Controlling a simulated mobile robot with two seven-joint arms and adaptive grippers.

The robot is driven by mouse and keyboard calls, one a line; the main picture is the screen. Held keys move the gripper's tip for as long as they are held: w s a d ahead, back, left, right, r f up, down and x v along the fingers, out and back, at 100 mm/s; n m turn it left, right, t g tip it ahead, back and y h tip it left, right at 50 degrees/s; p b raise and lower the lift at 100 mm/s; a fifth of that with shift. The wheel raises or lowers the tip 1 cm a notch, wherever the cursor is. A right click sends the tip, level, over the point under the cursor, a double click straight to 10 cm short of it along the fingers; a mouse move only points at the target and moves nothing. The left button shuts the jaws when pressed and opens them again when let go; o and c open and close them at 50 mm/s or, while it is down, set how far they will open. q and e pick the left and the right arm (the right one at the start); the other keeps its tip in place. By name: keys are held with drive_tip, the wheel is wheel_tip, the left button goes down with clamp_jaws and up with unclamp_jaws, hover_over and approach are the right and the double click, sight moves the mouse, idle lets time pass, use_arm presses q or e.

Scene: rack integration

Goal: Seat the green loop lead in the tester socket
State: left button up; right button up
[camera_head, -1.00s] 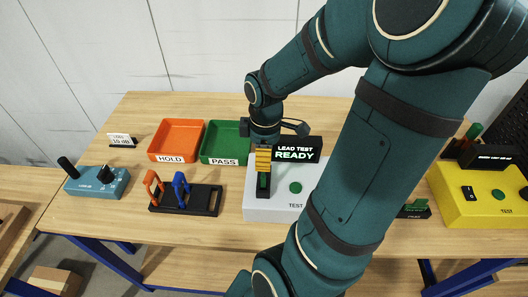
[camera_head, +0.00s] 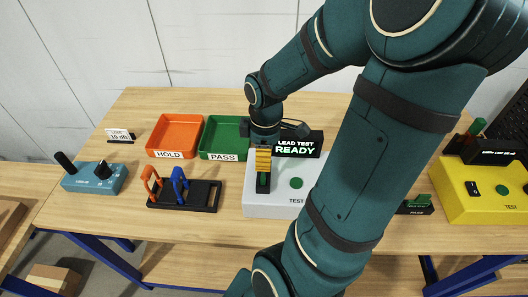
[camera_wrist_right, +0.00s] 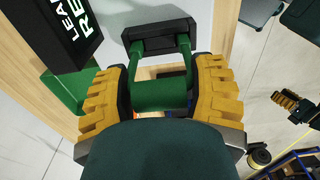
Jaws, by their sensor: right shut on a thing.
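My right gripper (camera_head: 263,163) points down over the left part of the white tester (camera_head: 284,205). Its yellow ribbed fingers (camera_wrist_right: 153,90) are shut on the green loop lead (camera_wrist_right: 160,93). In the right wrist view the lead's two green legs reach to the black tester socket (camera_wrist_right: 158,36). I cannot tell how deep the leg ends sit. In the head view the fingers hide most of the lead above the socket (camera_head: 263,188). My left gripper is not in the head view; a small yellow ribbed piece (camera_wrist_right: 297,106) in the wrist view may be it.
The tester display (camera_head: 297,144) reads LEAD TEST READY. An orange HOLD tray (camera_head: 174,138) and a green PASS tray (camera_head: 222,137) stand behind left. A black rack (camera_head: 205,196) holds an orange and a blue loop. A blue box (camera_head: 93,181) and a yellow tester (camera_head: 480,205) stand at the sides.

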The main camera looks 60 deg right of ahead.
drive_tip(key=shift+f, duration=0.35)
drive_tip(key=o, duration=1.2)
drive_tip(key=shift+o, duration=0.2)
wheel_tip(320, 180, up, 12)
drive_tip(key=shift+s+r, duration=0.1)
